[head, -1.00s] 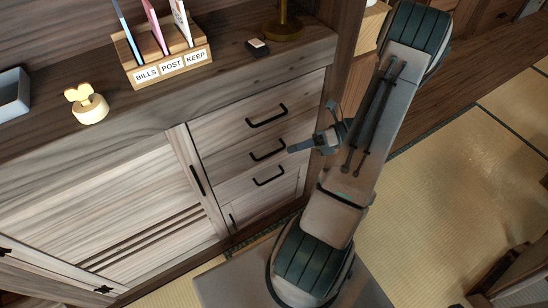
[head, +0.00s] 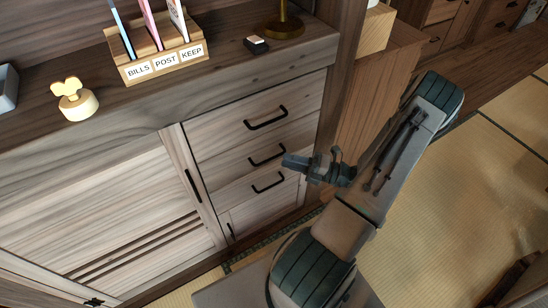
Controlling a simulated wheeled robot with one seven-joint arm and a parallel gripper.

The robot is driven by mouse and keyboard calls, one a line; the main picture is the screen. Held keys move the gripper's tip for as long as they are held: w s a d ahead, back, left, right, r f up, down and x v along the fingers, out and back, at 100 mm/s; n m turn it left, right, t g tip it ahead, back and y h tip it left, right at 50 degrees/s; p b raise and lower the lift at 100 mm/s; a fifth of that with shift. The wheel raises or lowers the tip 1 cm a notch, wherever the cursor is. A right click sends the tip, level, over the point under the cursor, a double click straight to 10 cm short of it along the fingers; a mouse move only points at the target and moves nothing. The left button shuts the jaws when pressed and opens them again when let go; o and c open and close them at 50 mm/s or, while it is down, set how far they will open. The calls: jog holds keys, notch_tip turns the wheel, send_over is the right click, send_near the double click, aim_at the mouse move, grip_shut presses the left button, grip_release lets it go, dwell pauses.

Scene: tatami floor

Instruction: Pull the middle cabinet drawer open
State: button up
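The wooden cabinet has a stack of three drawers with black bar handles. The middle drawer (head: 228,164) is closed, flush with the drawers above and below it. My gripper (head: 288,163) is just right of this handle in the picture, pointing left towards the drawer fronts. Its fingertips are small and dark, so I cannot tell whether they are open or shut. A gap shows between them and the handle, and nothing is seen held.
The top drawer handle (head: 266,119) and bottom drawer handle (head: 269,184) are close above and below. A letter holder (head: 165,67), a yellow-topped object (head: 75,103) and a brass stand (head: 282,27) are on the cabinet top. Tatami floor (head: 455,200) is open at right.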

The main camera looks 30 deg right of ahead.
aim_at(274, 157)
jog(key=shift+x, duration=2.75)
grip_shut()
